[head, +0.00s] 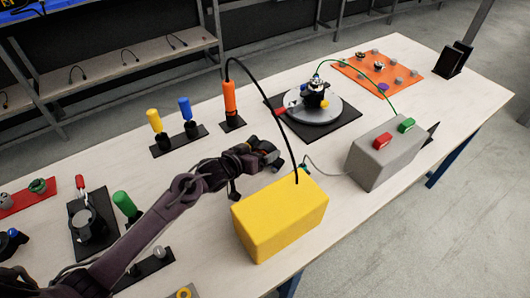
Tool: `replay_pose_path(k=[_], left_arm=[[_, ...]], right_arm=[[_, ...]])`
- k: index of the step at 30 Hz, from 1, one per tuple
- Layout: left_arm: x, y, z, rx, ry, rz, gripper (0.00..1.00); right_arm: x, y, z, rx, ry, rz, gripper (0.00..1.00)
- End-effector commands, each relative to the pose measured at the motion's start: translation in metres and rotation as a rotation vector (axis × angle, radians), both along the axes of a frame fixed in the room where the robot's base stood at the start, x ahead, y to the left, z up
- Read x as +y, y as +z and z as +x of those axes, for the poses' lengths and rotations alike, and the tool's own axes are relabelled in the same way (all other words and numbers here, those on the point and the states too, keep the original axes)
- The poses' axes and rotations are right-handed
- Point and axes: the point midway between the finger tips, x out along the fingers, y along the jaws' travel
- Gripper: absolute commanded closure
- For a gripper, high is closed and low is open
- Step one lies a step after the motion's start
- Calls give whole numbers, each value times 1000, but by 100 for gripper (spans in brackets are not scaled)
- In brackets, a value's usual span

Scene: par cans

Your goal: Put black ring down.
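My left arm reaches in from the lower left, and my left gripper (268,154) is over the middle of the table, just behind the yellow box (280,218). Its dark fingers blend together, so I cannot tell whether they are open or shut. I cannot clearly pick out a black ring; any dark ring at the fingers would merge with them. A small lamp-like device (316,92) stands on a round grey turntable (313,110) on a black mat, beyond the gripper. My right gripper is not in view.
A black cable (262,82) arches from the orange-handled tool (230,98) to the yellow box, close to the gripper. A grey box (382,157) with red and green buttons stands right. Yellow and blue-handled tools (186,110) stand left. An orange board (377,70) lies far back.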

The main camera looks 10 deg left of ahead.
Motion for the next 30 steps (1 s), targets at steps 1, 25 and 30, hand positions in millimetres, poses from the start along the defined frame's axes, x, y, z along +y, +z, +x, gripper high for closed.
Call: replay_pose_path(k=[1, 25, 30], left_arm=[[0, 0, 0, 0, 0, 0, 24], [1, 22, 1, -4, 1, -1, 63], [0, 61, 1, -9, 0, -1, 63]], right_arm=[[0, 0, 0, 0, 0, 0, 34], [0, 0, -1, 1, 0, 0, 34], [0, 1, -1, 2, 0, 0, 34]])
